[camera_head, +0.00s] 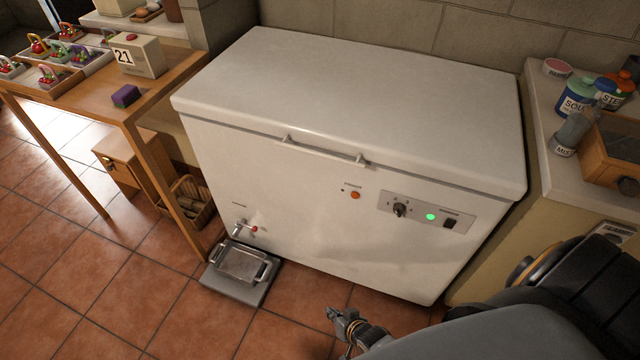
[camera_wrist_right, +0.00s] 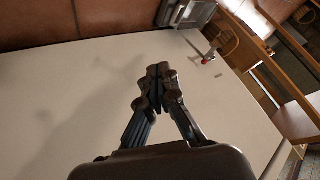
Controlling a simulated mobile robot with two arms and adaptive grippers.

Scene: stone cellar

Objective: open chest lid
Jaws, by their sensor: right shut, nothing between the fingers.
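The white chest freezer (camera_head: 300,210) stands against the wall in the head view, its lid (camera_head: 350,105) down and closed. A bar handle (camera_head: 322,152) runs along the lid's front edge. My right gripper (camera_head: 332,314) is at the bottom of the head view, in front of and below the handle, apart from it. In the right wrist view its fingers (camera_wrist_right: 158,72) are shut and empty, with the chest's white front (camera_wrist_right: 75,90) behind them. My left gripper is in neither view.
A metal tray (camera_head: 242,262) on a grey base sits on the floor under the drain tap (camera_head: 240,228). A wooden table (camera_head: 160,85) stands left, a counter (camera_head: 555,180) with bottles right. Tiled floor (camera_head: 120,270) is clear at front left.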

